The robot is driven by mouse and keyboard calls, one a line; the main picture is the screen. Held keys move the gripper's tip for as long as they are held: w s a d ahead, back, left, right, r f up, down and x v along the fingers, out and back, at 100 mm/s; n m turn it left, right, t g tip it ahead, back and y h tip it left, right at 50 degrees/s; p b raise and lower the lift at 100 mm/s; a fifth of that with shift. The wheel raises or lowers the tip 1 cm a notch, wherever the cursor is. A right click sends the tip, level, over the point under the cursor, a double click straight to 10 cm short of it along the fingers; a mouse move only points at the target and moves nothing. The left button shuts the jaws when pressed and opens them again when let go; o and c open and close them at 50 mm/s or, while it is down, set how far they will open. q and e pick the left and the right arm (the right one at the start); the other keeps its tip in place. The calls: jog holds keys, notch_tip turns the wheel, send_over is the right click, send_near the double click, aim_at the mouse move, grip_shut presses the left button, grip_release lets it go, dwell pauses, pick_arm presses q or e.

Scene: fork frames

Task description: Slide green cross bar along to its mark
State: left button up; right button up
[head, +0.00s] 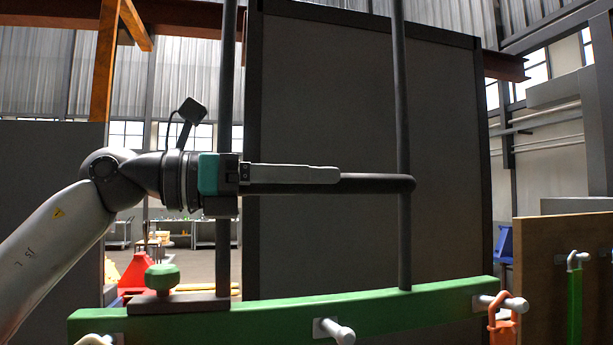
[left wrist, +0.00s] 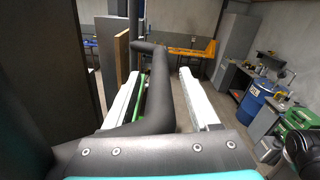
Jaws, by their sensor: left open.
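The green cross bar (head: 250,317) runs across the bottom of the head view, with a round green knob (head: 162,277) on a dark plate at its left end. Two dark uprights, left (head: 223,255) and right (head: 404,245), rise from it. A dark horizontal bar (head: 378,184) meets the right upright. My left gripper (head: 336,178) is open at this bar, well above the cross bar. In the left wrist view a dark bent tube (left wrist: 152,90) shows between the fingers of my left gripper (left wrist: 161,74); contact cannot be told. I cannot make out a mark. My right gripper is not in view.
Pale pegs (head: 335,331) stick out of the cross bar, and an orange hook (head: 503,325) hangs at its right end. A large grey panel (head: 330,95) stands behind. A wooden board (head: 545,260) stands at right. The wrist view shows a blue barrel (left wrist: 257,98).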

pick_arm(q)
grip_shut()
dwell(0.5)
dwell(0.9)
